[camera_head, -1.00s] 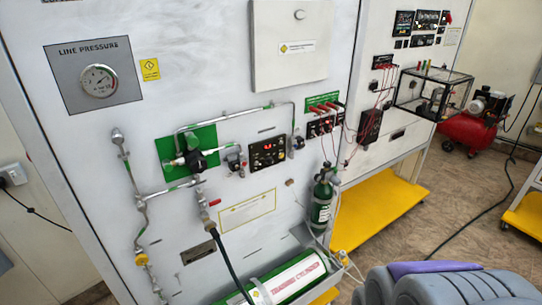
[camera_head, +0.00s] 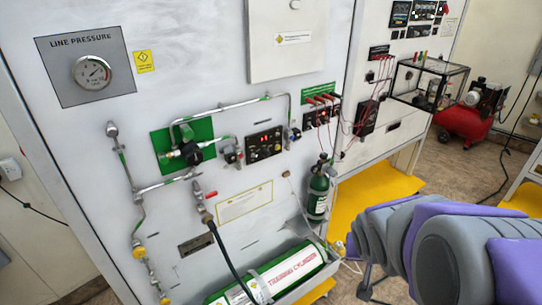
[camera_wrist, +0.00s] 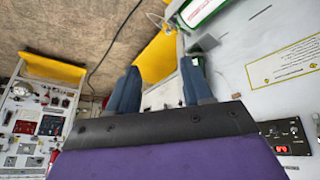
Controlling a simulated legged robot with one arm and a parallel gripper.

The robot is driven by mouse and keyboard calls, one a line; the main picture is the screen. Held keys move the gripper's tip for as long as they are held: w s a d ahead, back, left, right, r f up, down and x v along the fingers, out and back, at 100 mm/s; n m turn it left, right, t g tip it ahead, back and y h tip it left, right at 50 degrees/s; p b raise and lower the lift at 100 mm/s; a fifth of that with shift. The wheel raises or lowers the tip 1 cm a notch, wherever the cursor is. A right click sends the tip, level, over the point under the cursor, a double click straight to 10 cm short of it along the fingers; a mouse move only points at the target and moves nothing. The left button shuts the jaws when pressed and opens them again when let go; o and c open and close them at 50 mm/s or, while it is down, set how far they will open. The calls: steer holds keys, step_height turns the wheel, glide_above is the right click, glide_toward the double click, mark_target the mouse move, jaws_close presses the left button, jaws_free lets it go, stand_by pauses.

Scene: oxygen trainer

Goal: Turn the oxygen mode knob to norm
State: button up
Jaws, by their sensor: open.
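A black control panel (camera_head: 265,146) with a red display and small knobs sits on the white upright board, right of a green plate with a black valve. The mode knob cannot be told apart at this size. The same black panel shows tilted at the right edge in the wrist view (camera_wrist: 287,136), right of my gripper. My gripper (camera_wrist: 160,68) has two blue fingers spread apart, with nothing between them. It is away from the panel and touches nothing that I can see.
Pipes and a green valve plate (camera_head: 181,146) stand out left of the panel. A red-handled valve and black hose (camera_head: 228,262) hang below. A green cylinder (camera_head: 318,190) stands lower right, and a training cylinder (camera_head: 285,272) lies at the bottom. A yellow shelf (camera_head: 372,195) is behind.

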steer(key=w+t, duration=0.3)
steer(key=w, duration=0.6)
steer(key=t+y, duration=0.6)
steer(key=y, duration=0.7)
glide_toward(269, 155)
steer(key=shift+n, duration=0.4)
steer(key=b+x, duration=0.2)
steer(key=x, duration=0.6)
steer(key=shift+w+a+b, duration=0.25)
steer(key=shift+b, duration=0.1)
steer(key=shift+c, duration=0.5)
jaws_close()
